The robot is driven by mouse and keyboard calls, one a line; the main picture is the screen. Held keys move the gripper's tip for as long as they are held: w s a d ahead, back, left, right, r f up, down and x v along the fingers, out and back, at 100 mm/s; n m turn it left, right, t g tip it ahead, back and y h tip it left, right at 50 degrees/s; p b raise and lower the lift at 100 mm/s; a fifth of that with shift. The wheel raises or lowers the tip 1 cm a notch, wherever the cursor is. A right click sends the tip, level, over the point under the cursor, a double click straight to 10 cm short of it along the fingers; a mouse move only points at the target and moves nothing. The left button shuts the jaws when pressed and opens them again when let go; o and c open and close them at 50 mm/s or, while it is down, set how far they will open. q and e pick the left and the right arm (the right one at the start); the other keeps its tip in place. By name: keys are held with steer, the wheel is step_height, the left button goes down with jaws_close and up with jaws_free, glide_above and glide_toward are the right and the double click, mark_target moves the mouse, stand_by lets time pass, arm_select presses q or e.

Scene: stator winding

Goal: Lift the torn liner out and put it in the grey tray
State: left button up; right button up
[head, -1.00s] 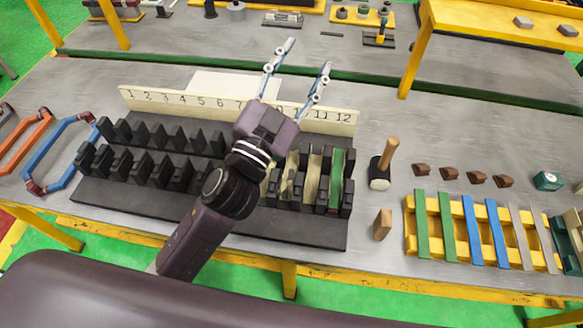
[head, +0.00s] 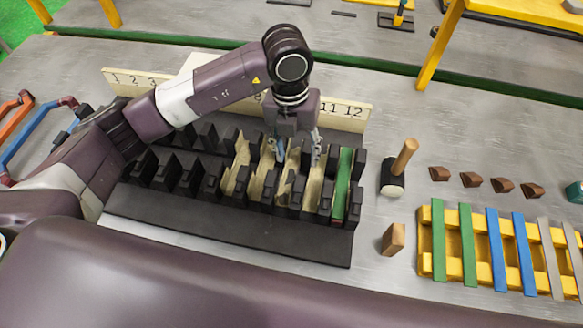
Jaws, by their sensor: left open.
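The black stator block (head: 230,226) has a row of slots between dark teeth. Several slots toward the right hold cream liners, and one slot near the right end holds a green strip (head: 343,185). A cream liner with an uneven, ragged edge, seemingly the torn liner (head: 286,181), sits in a slot just below and in front of my left gripper (head: 297,154). This gripper points down, open, with its fingers spread above the slots and nothing visible between them. Whether the fingers touch the liner I cannot tell. My right gripper and the grey tray are not in view.
A numbered cream board (head: 346,111) stands behind the block. To the right are a mallet (head: 401,166), a wooden block (head: 393,239), several brown wedges (head: 471,182) and a yellow rack (head: 425,243) with coloured strips. Coil loops lie at the left. Bare table lies behind the wedges.

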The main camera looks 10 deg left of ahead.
mark_target(291, 172)
arm_select(q)
steer(key=shift+w+a+f+y, duration=0.2)
steer(key=shift+a+f+y, duration=0.1)
steer(key=shift+a, duration=0.25)
steer(key=shift+w+a+f+y, duration=0.2)
steer(key=shift+a+f, duration=0.1)
steer(key=shift+a, duration=0.25)
steer(key=shift+f+p, duration=0.5)
steer(key=shift+f, duration=0.35)
steer(key=f, duration=0.1)
steer(key=f+p, duration=0.1)
steer(key=f, duration=0.1)
steer(key=f+p, duration=0.1)
steer(key=shift+w+d+f, duration=0.25)
steer(key=shift+w+d, duration=0.05)
steer(key=shift+f, duration=0.4)
steer(key=shift+c, duration=0.4)
steer(key=c, duration=0.9)
steer(key=shift+o, duration=0.2)
